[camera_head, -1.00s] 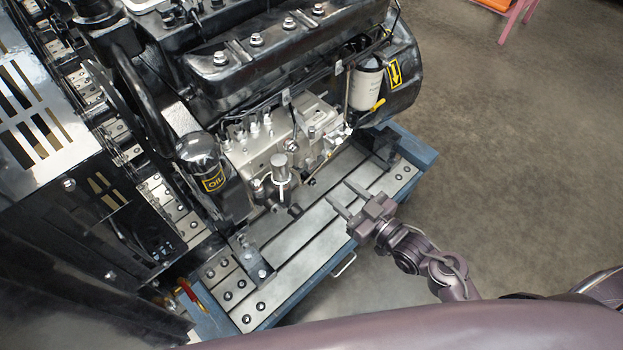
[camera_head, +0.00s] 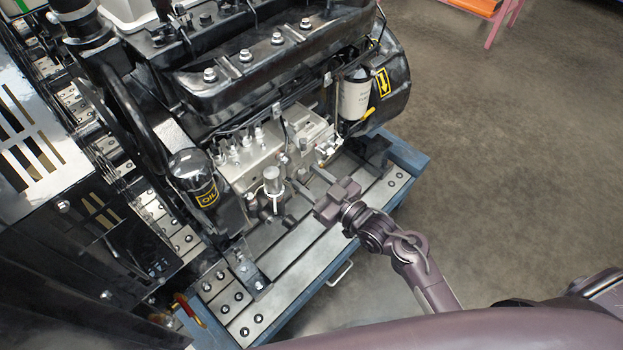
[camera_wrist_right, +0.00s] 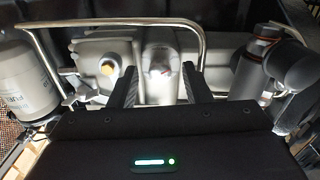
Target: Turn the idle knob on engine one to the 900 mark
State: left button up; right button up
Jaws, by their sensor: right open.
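The black engine (camera_head: 245,75) fills the upper left of the head view, with a silver pump block (camera_head: 250,158) on its near side. My right gripper (camera_head: 306,183) is open, its two fingers pointing at the pump's lower right part. In the wrist view, the right gripper (camera_wrist_right: 162,82) has one finger on each side of a short pale metal knob-like part (camera_wrist_right: 158,65) with a reddish spot. Whether the fingers touch it, and whether it is the idle knob, I cannot tell. No 900 mark is readable. My left gripper is out of view.
An upright silver cylinder (camera_head: 272,180) stands left of the fingers; the black oil filter (camera_head: 193,177) is further left. A white fuel filter (camera_head: 355,95) and a thin metal pipe (camera_wrist_right: 110,27) are close by. Open floor (camera_head: 510,150) lies to the right.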

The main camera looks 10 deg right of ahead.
grip_shut()
